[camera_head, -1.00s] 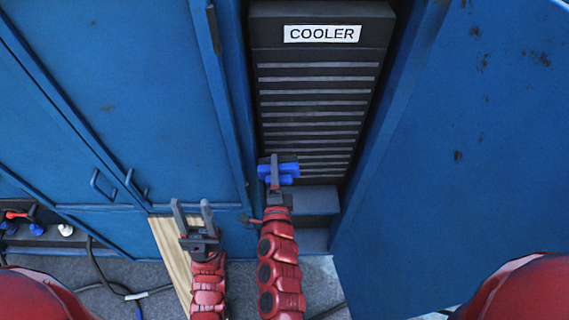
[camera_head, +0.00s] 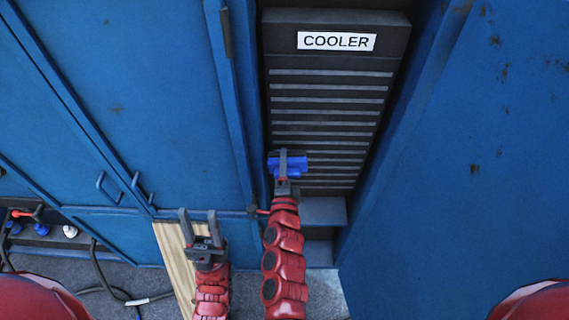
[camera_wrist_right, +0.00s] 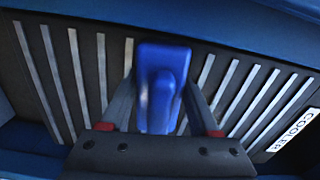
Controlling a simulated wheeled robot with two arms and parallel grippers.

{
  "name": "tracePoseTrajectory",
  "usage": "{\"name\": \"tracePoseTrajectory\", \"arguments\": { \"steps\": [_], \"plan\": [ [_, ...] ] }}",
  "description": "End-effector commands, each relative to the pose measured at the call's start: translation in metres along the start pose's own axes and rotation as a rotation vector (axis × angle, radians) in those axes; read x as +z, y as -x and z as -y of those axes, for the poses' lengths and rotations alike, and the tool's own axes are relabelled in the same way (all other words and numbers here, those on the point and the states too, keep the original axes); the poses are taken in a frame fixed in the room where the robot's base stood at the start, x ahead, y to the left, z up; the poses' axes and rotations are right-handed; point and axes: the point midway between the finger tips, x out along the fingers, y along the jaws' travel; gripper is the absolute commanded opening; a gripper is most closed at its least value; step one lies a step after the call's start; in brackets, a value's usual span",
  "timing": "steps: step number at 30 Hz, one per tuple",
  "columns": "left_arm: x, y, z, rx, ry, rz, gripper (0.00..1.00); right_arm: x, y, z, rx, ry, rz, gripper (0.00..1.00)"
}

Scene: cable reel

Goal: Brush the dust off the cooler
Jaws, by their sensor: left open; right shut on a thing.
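The cooler (camera_head: 283,50) is a tall black unit with light horizontal slats and a white "COOLER" label (camera_head: 337,41), set inside the open blue cabinet. My right gripper (camera_head: 283,157) is shut on a blue brush (camera_head: 297,166) in front of the lower slats. In the right wrist view the blue brush (camera_wrist_right: 160,85) sits between the fingers, with the slats behind it; its bristles are hidden, and I cannot tell whether it touches the slats. My left gripper (camera_head: 199,226) is open and empty, low and to the left of the cooler.
An open blue door (camera_head: 460,200) stands to the right of the cooler, with dark spots on it. Closed blue doors (camera_head: 120,110) are on the left. A wooden board (camera_head: 178,262) leans near my left gripper. Cables (camera_head: 105,280) lie on the grey floor.

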Motion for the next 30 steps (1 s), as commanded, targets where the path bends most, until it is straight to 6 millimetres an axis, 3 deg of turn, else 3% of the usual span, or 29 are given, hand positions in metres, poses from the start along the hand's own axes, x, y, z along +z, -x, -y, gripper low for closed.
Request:
{"name": "tracePoseTrajectory", "arguments": {
  "steps": [30],
  "plan": [
    [0.002,0.011,-0.001,0.0,0.0,0.0,0.5,0.0,-0.017,0.0,-0.001,0.0,-0.001,0.1]
  ]
}}
